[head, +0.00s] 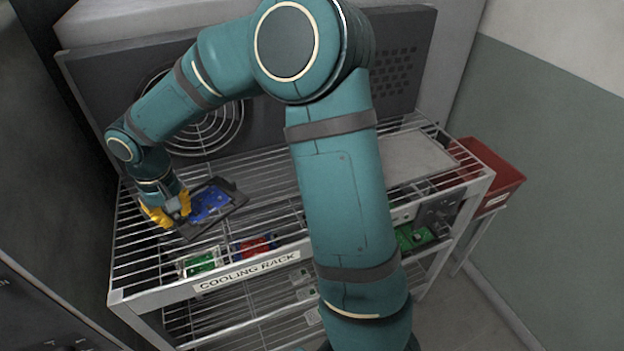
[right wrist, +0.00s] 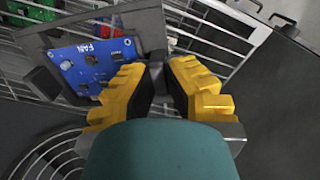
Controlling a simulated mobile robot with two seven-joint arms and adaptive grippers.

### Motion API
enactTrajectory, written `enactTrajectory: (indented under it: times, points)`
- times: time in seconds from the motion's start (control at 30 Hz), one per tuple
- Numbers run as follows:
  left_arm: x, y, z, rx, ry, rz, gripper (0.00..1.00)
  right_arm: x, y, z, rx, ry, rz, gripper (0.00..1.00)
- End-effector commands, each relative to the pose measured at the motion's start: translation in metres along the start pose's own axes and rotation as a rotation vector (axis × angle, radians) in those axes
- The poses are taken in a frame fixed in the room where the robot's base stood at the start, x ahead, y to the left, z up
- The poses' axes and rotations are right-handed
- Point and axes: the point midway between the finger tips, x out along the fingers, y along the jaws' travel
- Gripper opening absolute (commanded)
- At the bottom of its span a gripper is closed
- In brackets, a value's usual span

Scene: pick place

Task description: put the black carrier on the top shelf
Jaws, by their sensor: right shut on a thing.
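The black carrier (head: 217,221) is a flat dark frame with a blue board (head: 208,203) in it. My right gripper (head: 170,210), with yellow fingers, is shut on the carrier's left side in the head view. The carrier is tilted over the left part of the wire top shelf (head: 140,262) of the cooling rack; I cannot tell whether it touches the wires. In the right wrist view, the carrier (right wrist: 147,22) extends left from the fingers (right wrist: 163,75), and its blue board reads "FAN". My left gripper is not in view.
Green (head: 200,263) and red (head: 256,246) boards show near the rack's front left. A grey flat panel (head: 415,155) lies at the shelf's right. A red bin (head: 495,175) stands right of the rack. A fan panel (head: 400,65) rises behind. My arm hides the shelf's middle.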

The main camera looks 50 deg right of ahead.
Motion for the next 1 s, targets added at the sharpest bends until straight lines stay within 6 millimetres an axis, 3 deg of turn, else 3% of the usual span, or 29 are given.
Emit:
enactTrajectory:
  times: [0.6, 0.8, 1.0]
  points:
    - [-0.003, 0.001, -0.001, -0.001, 0.003, -0.001, 0.43, 0.009, 0.081, 0.026, -0.910, 0.031, 0.041, 0.00]
    - [-0.003, 0.001, -0.002, -0.001, 0.003, -0.001, 0.43, 0.010, 0.092, 0.031, -1.052, 0.031, 0.049, 0.00]
    - [-0.002, 0.001, -0.001, -0.001, 0.003, 0.000, 0.43, 0.013, 0.094, 0.032, -1.083, 0.030, 0.051, 0.00]
